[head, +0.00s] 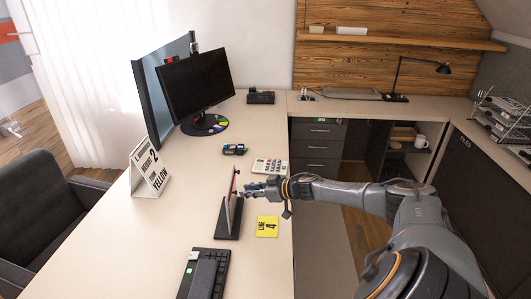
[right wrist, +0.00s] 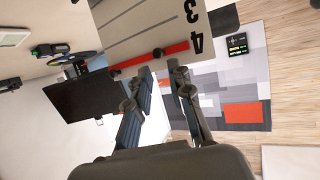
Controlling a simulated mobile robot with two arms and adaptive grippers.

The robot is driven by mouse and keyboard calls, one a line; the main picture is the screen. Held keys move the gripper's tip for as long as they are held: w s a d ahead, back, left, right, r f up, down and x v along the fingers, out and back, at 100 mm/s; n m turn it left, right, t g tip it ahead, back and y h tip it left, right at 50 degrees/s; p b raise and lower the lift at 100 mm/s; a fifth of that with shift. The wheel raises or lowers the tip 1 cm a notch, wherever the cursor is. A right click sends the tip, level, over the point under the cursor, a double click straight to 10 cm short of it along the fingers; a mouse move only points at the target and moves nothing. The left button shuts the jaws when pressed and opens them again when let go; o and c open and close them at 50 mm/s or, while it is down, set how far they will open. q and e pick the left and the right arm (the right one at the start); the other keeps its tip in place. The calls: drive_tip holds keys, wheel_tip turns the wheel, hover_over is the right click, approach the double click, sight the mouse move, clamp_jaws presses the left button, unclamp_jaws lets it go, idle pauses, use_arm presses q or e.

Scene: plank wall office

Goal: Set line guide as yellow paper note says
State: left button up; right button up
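The yellow paper note (head: 266,226) lies on the desk and reads "LINE 4". Left of it stands a dark-based copy holder (head: 229,218), seen nearly edge-on. The right wrist view shows its pale board (right wrist: 145,30) with numbers 3 and 4. The red line guide (right wrist: 135,63) with a black knob crosses the board, its end beside the 4. My right gripper (head: 262,189) is at the board's right side; in the wrist view its fingers (right wrist: 159,70) are apart near the red guide. Contact cannot be told. My left gripper is out of view.
A white folded sign (head: 150,170) stands at the desk's left. A calculator (head: 269,166) lies behind my gripper, a dark keyboard-like device (head: 204,273) in front. Monitors (head: 197,83) stand at the back. Bare desk lies left of the holder.

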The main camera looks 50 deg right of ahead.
drive_tip(key=v, duration=0.8)
drive_tip(key=shift+s+r, duration=0.2)
drive_tip(key=shift+s, duration=0.05)
idle(0.6)
